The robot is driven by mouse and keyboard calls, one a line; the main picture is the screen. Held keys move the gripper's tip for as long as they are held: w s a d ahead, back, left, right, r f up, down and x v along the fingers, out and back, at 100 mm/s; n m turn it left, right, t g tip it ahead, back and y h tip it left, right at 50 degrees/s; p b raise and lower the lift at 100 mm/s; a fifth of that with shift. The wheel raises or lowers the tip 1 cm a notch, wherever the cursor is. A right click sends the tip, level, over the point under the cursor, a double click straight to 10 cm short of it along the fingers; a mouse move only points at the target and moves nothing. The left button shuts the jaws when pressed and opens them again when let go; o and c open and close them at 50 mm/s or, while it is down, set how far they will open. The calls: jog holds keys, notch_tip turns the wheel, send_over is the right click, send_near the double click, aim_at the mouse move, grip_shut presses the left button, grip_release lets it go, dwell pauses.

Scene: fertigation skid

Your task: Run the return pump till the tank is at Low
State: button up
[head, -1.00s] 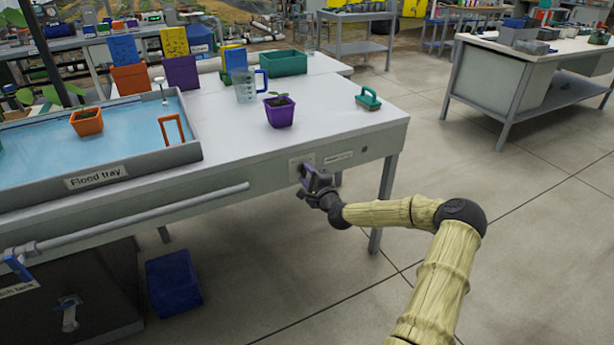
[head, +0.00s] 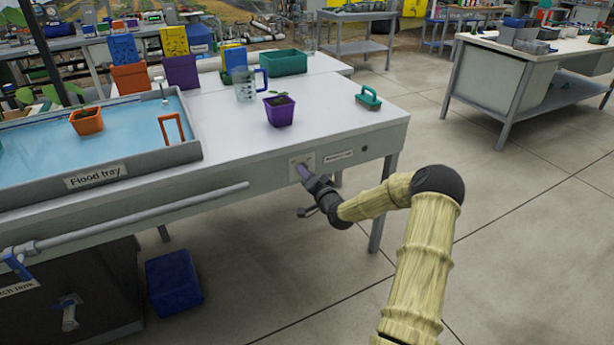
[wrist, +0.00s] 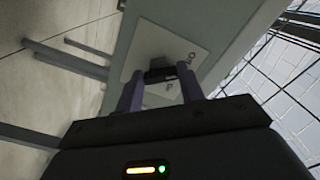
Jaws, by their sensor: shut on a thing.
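My gripper (head: 305,173) is at the front apron of the white bench, at a pale switch plate (head: 309,159). In the wrist view its two purple fingers (wrist: 158,84) are shut on a dark switch knob (wrist: 160,73) on the plate (wrist: 160,42). The water level inside that tank is hidden.
A pipe (head: 140,218) with a blue valve handle (head: 18,265) runs along the front. A blue box (head: 173,282) is on the floor.

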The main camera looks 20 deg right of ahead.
jog(key=shift+f+n, duration=0.15)
jog(key=shift+n, duration=0.45)
jog(key=o, duration=1)
jog(key=shift+s, duration=0.15)
jog(key=s+p, duration=0.2)
jog(key=s, duration=1.5)
jog(key=shift+d+p, duration=0.3)
jog(key=shift+p, duration=0.1)
